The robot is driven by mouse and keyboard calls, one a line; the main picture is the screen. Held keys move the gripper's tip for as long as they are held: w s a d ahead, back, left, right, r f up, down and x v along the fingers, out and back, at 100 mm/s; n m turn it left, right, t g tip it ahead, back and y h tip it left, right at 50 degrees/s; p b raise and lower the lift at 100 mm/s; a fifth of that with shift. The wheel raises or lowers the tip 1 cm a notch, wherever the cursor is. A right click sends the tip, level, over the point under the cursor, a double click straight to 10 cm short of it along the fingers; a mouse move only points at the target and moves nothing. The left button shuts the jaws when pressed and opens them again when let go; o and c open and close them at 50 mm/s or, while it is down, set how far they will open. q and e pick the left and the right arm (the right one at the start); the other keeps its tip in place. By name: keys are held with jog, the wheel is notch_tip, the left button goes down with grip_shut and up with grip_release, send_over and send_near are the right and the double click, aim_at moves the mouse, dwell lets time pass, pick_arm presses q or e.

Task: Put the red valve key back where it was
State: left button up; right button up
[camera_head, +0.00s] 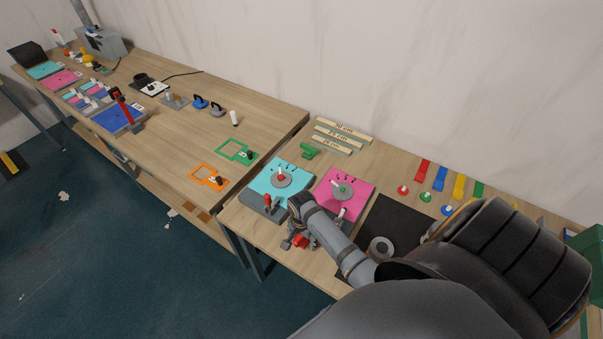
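My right gripper (300,242) is by the near edge of the right table, in front of the cyan and pink boxes. A small red piece, which looks like the red valve key (301,241), shows between its fingers; they appear shut on it. My own arm hides part of it. The cyan box (264,188) has a grey disc with a red centre (281,176) on top and a red-tipped lever (267,201) at its front. The pink box (355,186) has a similar disc with a green centre (343,189). My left gripper is out of view.
A green piece (309,151) lies behind the boxes, near labelled wooden bars (338,136). A dark mat (402,221) with a grey ring (381,247) lies to the right. Coloured strips (440,178) lie behind it. The left table has green (236,151) and orange (207,175) outlines.

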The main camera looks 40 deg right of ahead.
jog(key=shift+w+d+f, duration=0.1)
jog(key=shift+w, duration=0.2)
jog(key=shift+d, duration=0.1)
notch_tip(320, 180, up, 6)
jog(key=shift+f+b, duration=0.2)
jog(key=shift+b, duration=0.55)
notch_tip(320, 180, up, 6)
jog(key=shift+f+b, duration=0.1)
jog(key=shift+b, duration=0.45)
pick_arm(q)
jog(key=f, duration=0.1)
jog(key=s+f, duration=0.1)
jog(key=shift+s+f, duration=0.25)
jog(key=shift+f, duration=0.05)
pick_arm(e)
jog(key=shift+r, duration=0.35)
jog(key=shift+f, duration=0.1)
